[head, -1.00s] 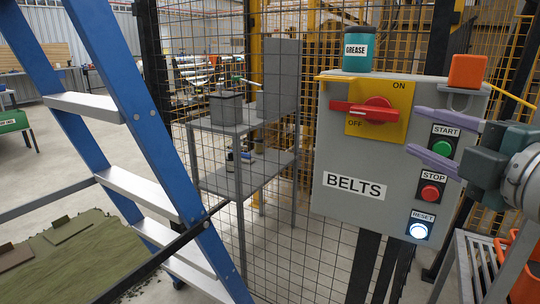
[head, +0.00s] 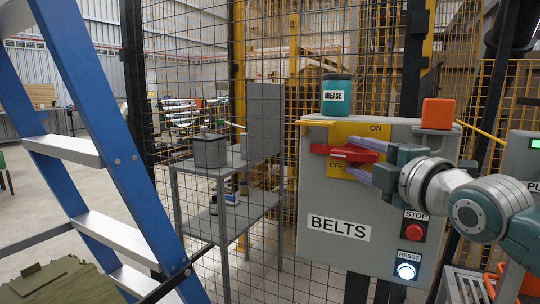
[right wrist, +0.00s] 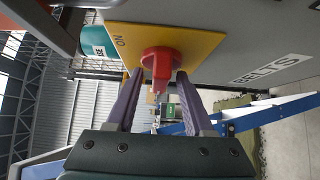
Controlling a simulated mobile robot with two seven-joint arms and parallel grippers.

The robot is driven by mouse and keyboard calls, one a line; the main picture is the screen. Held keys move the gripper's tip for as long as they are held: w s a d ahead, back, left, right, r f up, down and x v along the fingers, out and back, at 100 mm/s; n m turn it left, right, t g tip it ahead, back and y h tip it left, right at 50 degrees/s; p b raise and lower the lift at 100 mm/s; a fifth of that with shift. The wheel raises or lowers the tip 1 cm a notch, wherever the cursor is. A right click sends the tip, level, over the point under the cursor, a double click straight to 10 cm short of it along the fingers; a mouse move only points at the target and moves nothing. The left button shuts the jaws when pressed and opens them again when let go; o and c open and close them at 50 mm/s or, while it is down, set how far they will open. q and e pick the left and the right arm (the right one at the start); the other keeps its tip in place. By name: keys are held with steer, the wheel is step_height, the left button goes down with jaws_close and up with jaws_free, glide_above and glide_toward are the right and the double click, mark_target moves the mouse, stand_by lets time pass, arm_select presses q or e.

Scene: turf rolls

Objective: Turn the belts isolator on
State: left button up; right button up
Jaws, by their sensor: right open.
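The belts isolator is a red handle (head: 330,150) on a yellow plate (head: 374,130) marked ON and OFF, on a grey box (head: 322,195) labelled BELTS. The handle lies about level, its end to the left, near OFF. My right gripper (head: 352,155) is at the handle, open, with one purple finger above and one below it. In the right wrist view the red handle (right wrist: 159,62) stands between the two spread fingers, with a gap each side; contact does not show. My arm hides the START button. My left gripper is not in view.
A GREASE tin (head: 337,98) and an orange block (head: 438,113) stand at the box's top. STOP (head: 412,231) and RESET (head: 406,270) buttons are below my right arm. A blue ladder (head: 95,120) is at left, with mesh fencing and a grey shelf (head: 250,210) behind.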

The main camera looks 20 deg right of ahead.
steer(key=shift+c, duration=0.2)
jaws_close()
stand_by(0.4)
